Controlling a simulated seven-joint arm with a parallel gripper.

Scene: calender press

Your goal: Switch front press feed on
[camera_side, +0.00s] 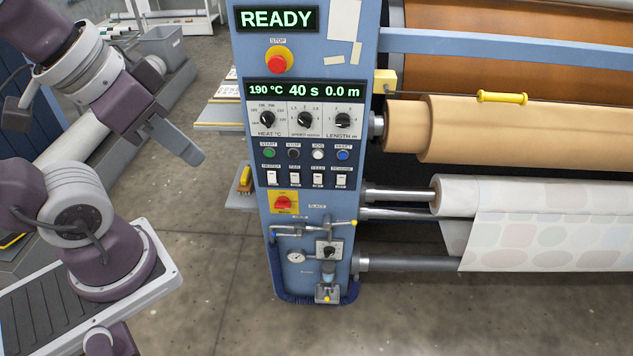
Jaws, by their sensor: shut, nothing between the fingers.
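The press's blue control panel (318,215) faces the camera in the middle. A row of white rocker switches sits low on it. The third from the left, whose small label seems to read FEED, is the feed switch (318,180); its on or off position is too small to tell. My gripper (199,158) is shut and empty, pointing down and right, to the left of the panel. A clear gap shows between it and the switches.
Beside the feed switch are a heater switch (271,178), a fan switch (294,179) and another switch (342,181). Coloured buttons and black dials sit above, under a red stop button (278,63). A red rotary switch (284,203) is below. Rollers (520,130) extend right.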

